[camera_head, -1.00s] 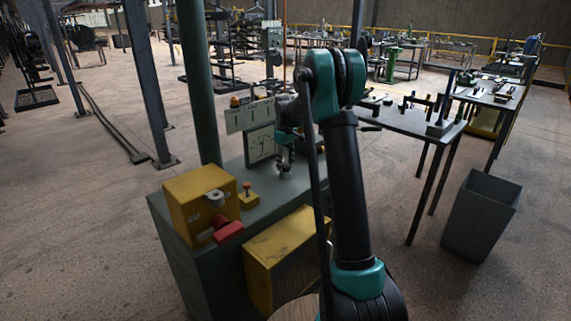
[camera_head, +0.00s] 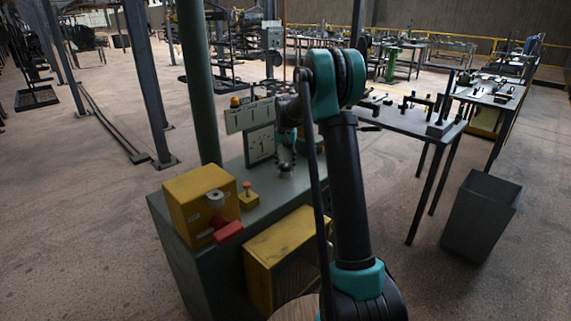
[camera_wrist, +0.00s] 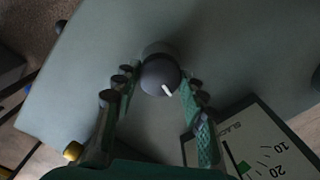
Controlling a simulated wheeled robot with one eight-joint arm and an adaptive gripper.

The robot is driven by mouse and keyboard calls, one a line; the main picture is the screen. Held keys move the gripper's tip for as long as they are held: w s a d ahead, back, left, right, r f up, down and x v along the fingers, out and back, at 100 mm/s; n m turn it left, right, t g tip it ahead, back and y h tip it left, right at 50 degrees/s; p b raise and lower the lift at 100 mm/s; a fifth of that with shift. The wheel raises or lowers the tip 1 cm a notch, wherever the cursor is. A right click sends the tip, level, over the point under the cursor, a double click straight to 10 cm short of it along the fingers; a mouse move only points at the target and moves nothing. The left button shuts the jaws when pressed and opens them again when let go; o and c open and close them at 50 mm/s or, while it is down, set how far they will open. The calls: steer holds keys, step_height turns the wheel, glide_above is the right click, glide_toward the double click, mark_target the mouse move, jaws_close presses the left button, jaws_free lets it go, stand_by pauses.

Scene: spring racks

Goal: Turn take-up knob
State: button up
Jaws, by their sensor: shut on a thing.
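The take-up knob (camera_wrist: 158,72) is a round dark knob with a white pointer line, on the grey-green top of the cabinet. My gripper (camera_wrist: 161,90) is over it, one finger on each side, and is shut on the knob. In the head view, the gripper (camera_head: 286,160) points down at the knob (camera_head: 286,173), which is partly hidden by the fingers. The slack gauge (camera_wrist: 265,145) shows at the lower right of the wrist view, with a dark needle and marks of 10 and 20. It stands upright behind the knob in the head view (camera_head: 261,143).
A yellow box (camera_head: 190,205) with a red part stands on the cabinet's left end, beside a small yellow block with an orange button (camera_head: 248,195). A green post rises behind. A workbench (camera_head: 410,120) and a grey bin (camera_head: 482,215) stand to the right.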

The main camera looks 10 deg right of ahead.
mark_target(286, 164)
steer(key=m, duration=1.1)
steer(key=shift+m, duration=0.4)
stand_by(0.3)
steer(key=o, duration=1.2)
steer(key=shift+c, duration=0.2)
steer(key=shift+r, duration=0.1)
step_height(286, 164, up, 12)
